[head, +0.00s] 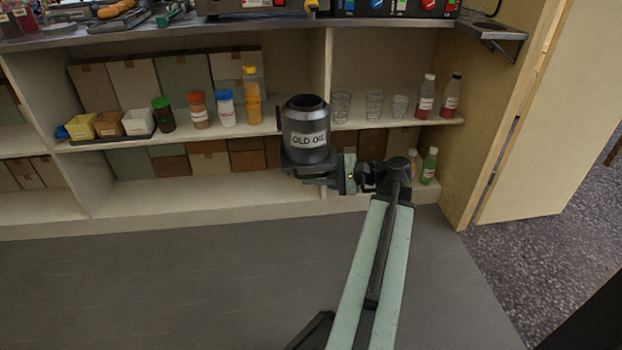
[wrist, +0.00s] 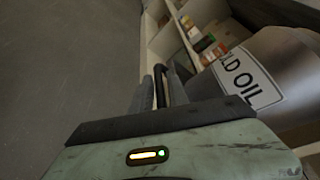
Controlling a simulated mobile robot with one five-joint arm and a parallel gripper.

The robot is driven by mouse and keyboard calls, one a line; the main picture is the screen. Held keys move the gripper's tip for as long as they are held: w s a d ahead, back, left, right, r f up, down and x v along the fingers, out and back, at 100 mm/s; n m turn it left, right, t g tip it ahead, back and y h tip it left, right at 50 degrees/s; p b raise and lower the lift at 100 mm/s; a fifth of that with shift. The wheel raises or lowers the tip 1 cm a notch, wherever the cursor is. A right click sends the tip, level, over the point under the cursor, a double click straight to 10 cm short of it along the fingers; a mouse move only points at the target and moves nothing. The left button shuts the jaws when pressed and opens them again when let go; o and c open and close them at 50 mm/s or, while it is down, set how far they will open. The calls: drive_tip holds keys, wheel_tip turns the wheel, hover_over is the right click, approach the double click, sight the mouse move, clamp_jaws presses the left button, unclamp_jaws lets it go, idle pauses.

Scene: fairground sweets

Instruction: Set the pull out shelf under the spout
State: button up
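My gripper (head: 325,176) is in front of the lower shelves, beside the base of a dark can labelled OLD OIL (head: 306,120). In the wrist view my dark fingers (wrist: 162,88) point forward close together, and the can (wrist: 275,75) is large at the right. I cannot tell whether the fingers are apart or touching, or whether they touch the can. A small metal ledge on a bracket (head: 492,32) sticks out at the counter's right end; I cannot tell whether it is the pull out shelf. No spout is clearly in view.
A green bottle (head: 429,166) stands low at the right. Machines with knobs (head: 385,7) sit on the counter above. A pale panel (head: 545,115) stands at the right. The grey floor (head: 180,290) is open.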

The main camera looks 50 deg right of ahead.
clamp_jaws()
idle(1.4)
